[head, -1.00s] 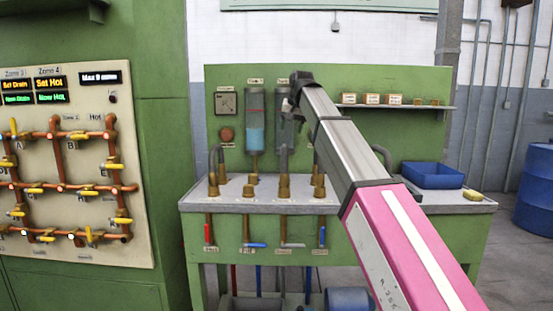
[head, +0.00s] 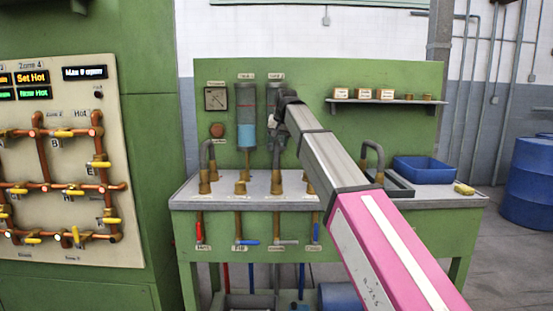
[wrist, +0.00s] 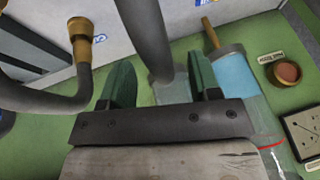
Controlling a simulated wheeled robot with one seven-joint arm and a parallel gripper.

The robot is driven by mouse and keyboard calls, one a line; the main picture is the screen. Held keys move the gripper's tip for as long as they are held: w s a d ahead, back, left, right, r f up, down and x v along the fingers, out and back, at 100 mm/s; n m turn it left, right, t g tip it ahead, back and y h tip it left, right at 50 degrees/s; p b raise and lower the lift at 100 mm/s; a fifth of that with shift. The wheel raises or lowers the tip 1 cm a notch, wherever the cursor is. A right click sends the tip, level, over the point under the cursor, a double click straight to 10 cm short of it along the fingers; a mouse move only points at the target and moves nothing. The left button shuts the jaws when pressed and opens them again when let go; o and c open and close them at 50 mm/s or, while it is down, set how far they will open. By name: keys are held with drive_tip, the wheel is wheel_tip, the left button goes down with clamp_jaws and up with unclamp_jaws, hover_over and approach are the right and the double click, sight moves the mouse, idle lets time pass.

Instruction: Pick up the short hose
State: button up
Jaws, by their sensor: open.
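Several grey hoses with brass ends stand on the bench: a bent one at the left (head: 204,155), an upright one in the middle (head: 277,155), and an arched one at the right (head: 374,150), partly behind my arm. I cannot tell from the labels which is the short hose. My gripper (head: 279,112) is in front of the second cylinder, above the middle hose. In the wrist view, my open gripper (wrist: 160,82) has a dark green finger on each side. A thick grey hose (wrist: 148,35) runs down toward the gap between them; contact cannot be told. A curved hose (wrist: 50,102) passes at the left.
The green bench (head: 400,240) has valves along its front. A blue-filled cylinder (head: 246,120) and a gauge (head: 216,98) are on the back panel.

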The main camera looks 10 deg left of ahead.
drive_tip(key=shift+x, duration=1.1)
clamp_jaws()
drive_tip(key=shift+r, duration=0.15)
